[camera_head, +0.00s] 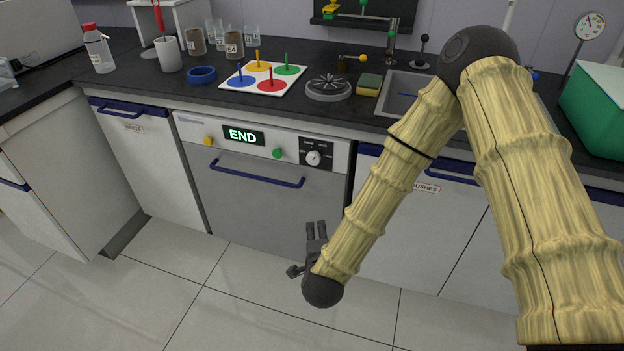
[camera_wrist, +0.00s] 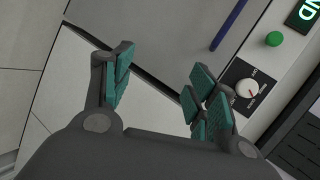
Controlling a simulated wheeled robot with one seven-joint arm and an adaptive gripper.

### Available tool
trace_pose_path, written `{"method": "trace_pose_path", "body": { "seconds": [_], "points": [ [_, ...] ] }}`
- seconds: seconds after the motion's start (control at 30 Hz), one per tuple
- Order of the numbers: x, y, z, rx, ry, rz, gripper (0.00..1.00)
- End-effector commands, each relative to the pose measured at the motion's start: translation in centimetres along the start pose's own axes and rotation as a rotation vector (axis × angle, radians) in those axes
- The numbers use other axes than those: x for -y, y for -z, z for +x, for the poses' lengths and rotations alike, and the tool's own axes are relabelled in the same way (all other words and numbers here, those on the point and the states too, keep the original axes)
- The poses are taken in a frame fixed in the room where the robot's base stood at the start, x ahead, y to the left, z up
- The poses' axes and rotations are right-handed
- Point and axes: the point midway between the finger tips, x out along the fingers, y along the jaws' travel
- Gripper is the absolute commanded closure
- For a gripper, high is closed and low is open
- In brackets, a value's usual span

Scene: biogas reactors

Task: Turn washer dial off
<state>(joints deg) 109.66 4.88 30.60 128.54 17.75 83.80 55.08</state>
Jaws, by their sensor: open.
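The washer (camera_head: 262,210) is built in under the counter and its door is closed. Its panel has a lit green "END" display (camera_head: 243,136). The washer dial (camera_head: 314,158) is a round white knob on a black plate at the panel's right end. In the wrist view the dial (camera_wrist: 248,88) shows to the right, just beyond the right fingers; its pointer setting is too small to read. My gripper (camera_head: 316,226) is in front of the washer's lower right part, below the dial and apart from it. In the wrist view its teal-padded fingers (camera_wrist: 158,92) are spread with nothing between them.
A blue door handle (camera_head: 256,174) crosses the washer front below the panel. A yellow button (camera_head: 208,141) and a green button (camera_head: 277,153) flank the display. The counter above holds a peg board (camera_head: 263,80), a sponge (camera_head: 369,84) and a sink (camera_head: 402,95). The floor in front is clear.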

Motion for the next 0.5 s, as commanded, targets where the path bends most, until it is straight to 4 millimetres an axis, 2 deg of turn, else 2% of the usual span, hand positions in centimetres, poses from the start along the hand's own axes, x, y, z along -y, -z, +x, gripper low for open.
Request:
{"method": "trace_pose_path", "body": {
  "seconds": [0.03, 0.2, 0.4, 0.5],
  "points": [
    [0.7, -0.8, 1.4, -0.025, 0.057, 0.085, 0.42],
    [6.0, -2.2, 2.7, -0.101, 0.240, 0.387, 0.42],
    [11.2, -2.8, 2.4, -0.155, 0.434, 0.703, 0.42],
    [12.9, -2.9, 1.9, -0.169, 0.504, 0.816, 0.42]
  ]
}}
